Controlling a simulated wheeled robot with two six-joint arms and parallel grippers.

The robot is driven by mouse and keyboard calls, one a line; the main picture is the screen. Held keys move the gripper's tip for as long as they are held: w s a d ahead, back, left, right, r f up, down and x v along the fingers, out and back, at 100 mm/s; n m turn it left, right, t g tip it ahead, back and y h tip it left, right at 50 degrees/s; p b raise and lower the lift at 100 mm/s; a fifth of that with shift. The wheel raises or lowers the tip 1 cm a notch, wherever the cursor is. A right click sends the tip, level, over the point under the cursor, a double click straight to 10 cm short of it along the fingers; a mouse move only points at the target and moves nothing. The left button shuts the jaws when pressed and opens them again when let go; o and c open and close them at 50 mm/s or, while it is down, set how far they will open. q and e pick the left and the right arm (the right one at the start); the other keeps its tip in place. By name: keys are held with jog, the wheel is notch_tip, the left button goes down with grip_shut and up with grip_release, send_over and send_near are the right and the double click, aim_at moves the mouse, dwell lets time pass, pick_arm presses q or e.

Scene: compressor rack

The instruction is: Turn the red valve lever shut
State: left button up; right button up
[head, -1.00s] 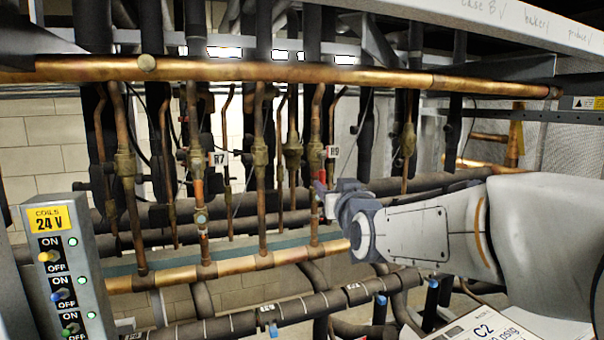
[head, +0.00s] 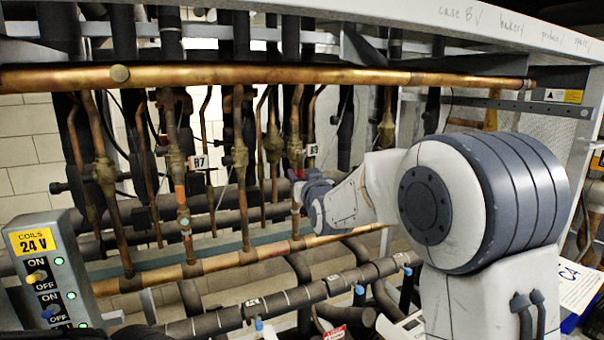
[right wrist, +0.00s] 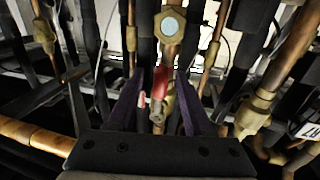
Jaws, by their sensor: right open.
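The red valve lever (right wrist: 160,82) hangs below a brass fitting with a round hex-edged face (right wrist: 172,25) in the right wrist view. My right gripper (right wrist: 158,76) is open, with its two dark fingers on either side of the lever. Gaps show between lever and fingers, and I see no firm contact. In the head view my right gripper (head: 297,178) is at the vertical copper pipe beside the R9 tag (head: 311,150). There the lever is mostly hidden by the gripper. My left gripper is not in view.
Several vertical copper pipes stand close on both sides, including one by the R7 tag (head: 198,161). A thick horizontal copper pipe (head: 250,76) crosses above, and a lower one (head: 220,260) below. A 24 V switch box (head: 48,262) stands at the left front.

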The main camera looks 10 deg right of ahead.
grip_shut()
dwell(1.3)
